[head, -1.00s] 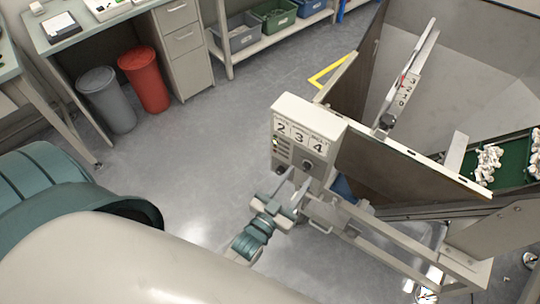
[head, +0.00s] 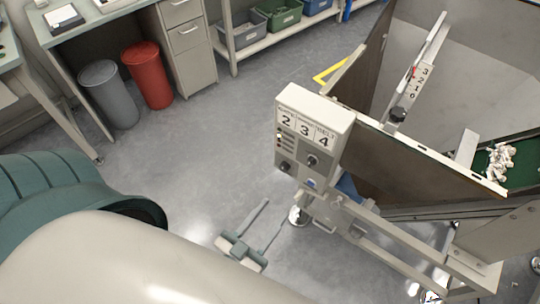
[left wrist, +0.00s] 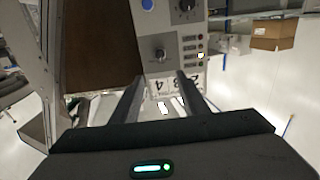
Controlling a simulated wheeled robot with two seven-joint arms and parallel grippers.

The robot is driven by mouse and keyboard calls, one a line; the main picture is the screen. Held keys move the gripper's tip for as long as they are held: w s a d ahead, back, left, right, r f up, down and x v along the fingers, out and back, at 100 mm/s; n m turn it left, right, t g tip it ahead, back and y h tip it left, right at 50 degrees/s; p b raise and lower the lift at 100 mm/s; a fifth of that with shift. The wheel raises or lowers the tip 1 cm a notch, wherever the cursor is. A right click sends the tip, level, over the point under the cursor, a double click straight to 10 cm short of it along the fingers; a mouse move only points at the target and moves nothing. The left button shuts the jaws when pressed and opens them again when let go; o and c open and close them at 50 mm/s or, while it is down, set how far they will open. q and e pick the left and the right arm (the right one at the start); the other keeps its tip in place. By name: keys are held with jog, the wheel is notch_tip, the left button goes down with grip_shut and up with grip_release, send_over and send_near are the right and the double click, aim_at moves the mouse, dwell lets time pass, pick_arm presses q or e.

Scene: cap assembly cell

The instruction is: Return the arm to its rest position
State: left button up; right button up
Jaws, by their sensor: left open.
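My left gripper (head: 262,222) is open and empty in the head view, low over the floor and to the lower left of the control box. In the left wrist view its two fingers (left wrist: 157,90) stand apart with nothing between them. The white control box (head: 312,135) shows the numbers 2, 3, 4, with knobs and small buttons below. It also shows in the left wrist view (left wrist: 172,40), upside down, beyond the fingertips. The gripper is apart from it. My right gripper is in neither view.
The machine's frame (head: 400,245) and large hopper (head: 450,80) fill the right side. White parts (head: 498,160) lie on a green belt. A grey bin (head: 110,95) and a red bin (head: 148,75) stand by the desk at upper left. The floor between is clear.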

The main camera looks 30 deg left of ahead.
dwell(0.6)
pick_arm(q)
jog(key=s+f+g, duration=0.3)
jog(key=f+g, duration=0.1)
jog(key=f, duration=1.2)
jog(key=s+f+g, duration=0.3)
jog(key=f+g, duration=0.1)
jog(key=f, duration=1.2)
jog(key=s+a+f+g+y, duration=0.1)
jog(key=s+a+f+g, duration=0.3)
jog(key=s+f, duration=0.5)
jog(key=s+a+f+m+g, duration=0.1)
jog(key=s+a+f+g, duration=0.4)
jog(key=s+f, duration=0.5)
jog(key=shift+s+a+f+y, duration=0.15)
jog(key=shift+s+a+y, duration=0.2)
jog(key=shift+s, duration=0.35)
jog(key=shift+d, duration=0.1)
